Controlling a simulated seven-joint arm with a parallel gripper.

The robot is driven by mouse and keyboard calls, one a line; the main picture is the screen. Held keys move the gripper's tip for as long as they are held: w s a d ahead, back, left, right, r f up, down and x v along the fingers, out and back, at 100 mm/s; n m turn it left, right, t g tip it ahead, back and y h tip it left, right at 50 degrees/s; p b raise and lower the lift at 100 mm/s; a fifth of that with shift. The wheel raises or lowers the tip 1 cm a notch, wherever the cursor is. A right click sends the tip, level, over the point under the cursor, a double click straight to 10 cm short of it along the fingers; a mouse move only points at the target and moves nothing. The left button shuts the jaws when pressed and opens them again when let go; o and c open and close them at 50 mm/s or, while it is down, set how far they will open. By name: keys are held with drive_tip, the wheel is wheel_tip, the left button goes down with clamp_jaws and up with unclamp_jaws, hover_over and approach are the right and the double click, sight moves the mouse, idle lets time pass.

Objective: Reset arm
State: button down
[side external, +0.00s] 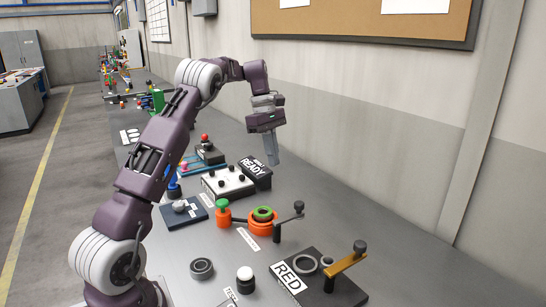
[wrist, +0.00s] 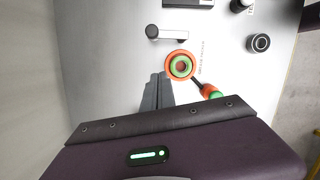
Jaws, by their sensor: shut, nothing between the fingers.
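My gripper (side external: 272,160) hangs from my raised, bent arm and points down, above the bench near the wall. Its fingers are together and hold nothing. In the wrist view the shut fingers (wrist: 160,77) point toward the bench, and nothing is between them. The fingertips are apart from the things on the bench.
An orange and green round piece (side external: 263,216) stands on the grey bench (side external: 215,244), with a crank lever (side external: 290,213) beside it. A black box marked RED (side external: 286,277) with a yellow lever (side external: 343,264) is at the front. The wall (side external: 350,130) runs along the right.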

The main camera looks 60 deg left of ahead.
idle(0.3)
drive_tip(key=s+d+r+m+t, duration=0.1)
drive_tip(key=s+d+r+m, duration=0.25)
drive_tip(key=d, duration=0.25)
drive_tip(key=s+d+r+m+y, duration=0.1)
drive_tip(key=s+d+r+m, duration=0.25)
drive_tip(key=d, duration=0.25)
drive_tip(key=s+d+r+m+t, duration=0.1)
drive_tip(key=s+d+r+m, duration=0.15)
drive_tip(key=d+r, duration=0.3)
drive_tip(key=s+d+f+m+t, duration=0.1)
drive_tip(key=s+d+f+m, duration=0.1)
drive_tip(key=s, duration=0.4)
drive_tip(key=s+d+f+m+t+y, duration=0.1)
drive_tip(key=s+d+f+m, duration=0.1)
drive_tip(key=s+d+m, duration=0.2)
drive_tip(key=s+d+f+m, duration=0.2)
drive_tip(key=s+d+m, duration=0.2)
drive_tip(key=s, duration=0.5)
drive_tip(key=shift+s+f+m+t+y, duration=0.25)
drive_tip(key=shift+m+t+y, duration=0.15)
drive_tip(key=shift+m, duration=0.35)
